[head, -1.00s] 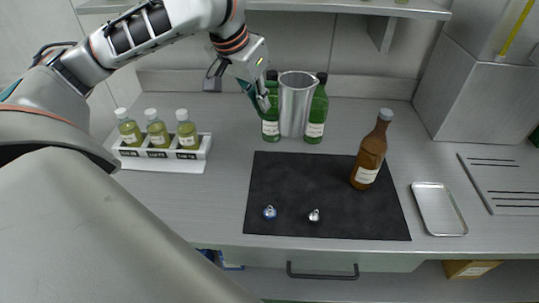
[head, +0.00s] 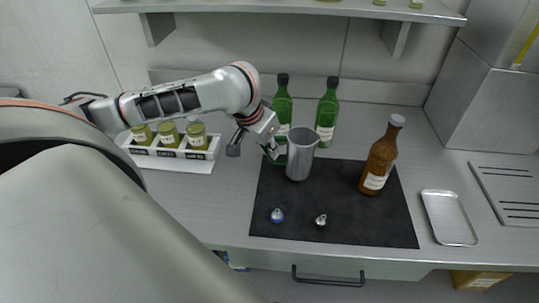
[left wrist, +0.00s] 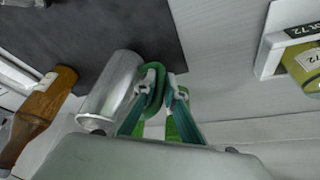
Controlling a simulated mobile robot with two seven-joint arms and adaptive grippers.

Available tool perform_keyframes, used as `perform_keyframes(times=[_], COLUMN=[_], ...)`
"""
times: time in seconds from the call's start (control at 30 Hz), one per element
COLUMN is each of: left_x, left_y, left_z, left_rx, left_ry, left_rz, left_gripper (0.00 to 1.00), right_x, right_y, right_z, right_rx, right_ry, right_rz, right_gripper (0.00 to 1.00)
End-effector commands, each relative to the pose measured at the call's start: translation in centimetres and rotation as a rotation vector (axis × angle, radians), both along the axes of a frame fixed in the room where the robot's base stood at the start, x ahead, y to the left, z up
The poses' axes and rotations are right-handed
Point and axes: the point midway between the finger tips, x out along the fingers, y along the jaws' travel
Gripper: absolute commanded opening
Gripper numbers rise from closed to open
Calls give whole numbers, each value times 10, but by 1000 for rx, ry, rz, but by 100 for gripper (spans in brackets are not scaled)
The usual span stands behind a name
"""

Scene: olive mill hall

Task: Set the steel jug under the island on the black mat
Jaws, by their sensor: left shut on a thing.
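The steel jug (head: 301,156) is upright at the back left part of the black mat (head: 338,222). I cannot tell whether its base touches the mat or hangs just above it. My right gripper is not in view.
A brown bottle (head: 379,160) stands on the mat's right part. Green bottles (head: 326,112) stand behind. A white rack (head: 212,150) is left, a metal tray (head: 449,218) right. The mat's middle is clear.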

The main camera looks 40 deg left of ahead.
Motion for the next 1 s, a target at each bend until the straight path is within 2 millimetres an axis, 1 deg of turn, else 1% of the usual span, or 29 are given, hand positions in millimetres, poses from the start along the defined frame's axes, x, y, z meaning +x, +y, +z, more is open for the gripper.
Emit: perform_keyframes(times=[0.03,0.17,0.5,0.53,0.6,0.9,1.0], left_x=[-1,0,0,0,0,0,-1], left_y=[-1,-1,0,0,0,0,0], left_z=[-9,-22,-24,-25,-25,-24,-21], left_rx=[-3,-2,-1,-1,-1,0,0], left_ry=[4,1,0,1,1,0,-2], left_rz=[0,0,0,0,0,0,0], left_gripper=[0,0,0,13,27,27,27], right_x=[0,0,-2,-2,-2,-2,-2], right_y=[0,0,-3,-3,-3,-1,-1], right_z=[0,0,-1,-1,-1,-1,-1], right_rx=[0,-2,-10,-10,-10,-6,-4], right_ry=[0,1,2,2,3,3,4], right_rz=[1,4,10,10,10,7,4], right_gripper=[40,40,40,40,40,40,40])
